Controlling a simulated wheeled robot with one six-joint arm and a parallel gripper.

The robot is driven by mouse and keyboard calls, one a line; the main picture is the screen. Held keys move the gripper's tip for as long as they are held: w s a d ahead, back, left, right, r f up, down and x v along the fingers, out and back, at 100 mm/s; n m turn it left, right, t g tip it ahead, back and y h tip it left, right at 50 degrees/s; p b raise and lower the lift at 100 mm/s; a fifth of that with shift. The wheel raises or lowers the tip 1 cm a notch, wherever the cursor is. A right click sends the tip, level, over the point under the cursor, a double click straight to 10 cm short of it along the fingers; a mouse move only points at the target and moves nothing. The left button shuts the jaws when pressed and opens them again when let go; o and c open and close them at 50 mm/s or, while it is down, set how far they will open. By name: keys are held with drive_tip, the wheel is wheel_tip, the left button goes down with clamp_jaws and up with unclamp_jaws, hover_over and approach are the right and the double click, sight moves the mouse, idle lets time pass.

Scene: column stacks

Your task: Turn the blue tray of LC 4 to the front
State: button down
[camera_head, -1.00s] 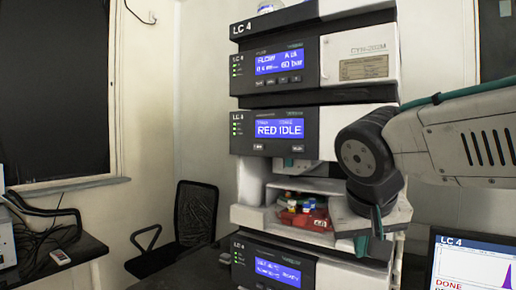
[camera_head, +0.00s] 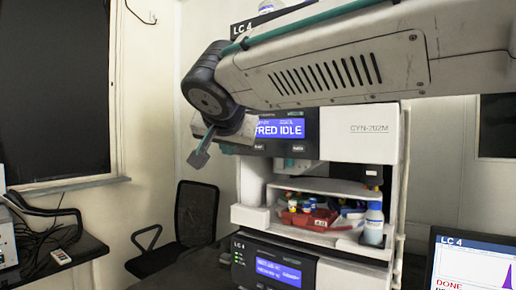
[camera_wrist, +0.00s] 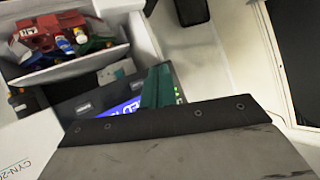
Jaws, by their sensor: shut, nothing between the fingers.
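LC 4 is a stacked instrument with an open compartment (camera_head: 318,184) in its middle. A red tray (camera_head: 308,218) with vials faces the front there; it also shows in the wrist view (camera_wrist: 40,32). A green tray (camera_wrist: 104,38) sits beside it in the wrist view. A little blue (camera_head: 351,211) shows behind the red tray's right side; I cannot tell surely that it is the blue tray. The display (camera_head: 281,129) above reads RED IDLE. My gripper (camera_head: 198,158) is shut and empty, left of the display and apart from the compartment; its green fingers show in the wrist view (camera_wrist: 156,87).
A lower module (camera_head: 272,265) with a lit display is below. A monitor (camera_head: 475,265) is at lower right, a black chair (camera_head: 196,215) at left. My forearm crosses in front of the upper modules.

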drive_tip(key=w+d, duration=0.5)
drive_tip(key=w, duration=0.2)
drive_tip(key=shift+d, duration=0.25)
idle(2.0)
drive_tip(key=shift+w+d, duration=0.25)
drive_tip(key=shift+w+d, duration=0.25)
drive_tip(key=shift+w, duration=0.1)
idle(0.7)
drive_tip(key=shift+s+a, duration=0.1)
idle(0.3)
drive_tip(key=shift+s+a, duration=0.4)
drive_tip(key=shift+s, duration=0.15)
drive_tip(key=shift+s+a, duration=0.8)
drive_tip(key=shift+s, duration=0.2)
drive_tip(key=shift+s+a, duration=0.75)
drive_tip(key=shift+s, duration=0.25)
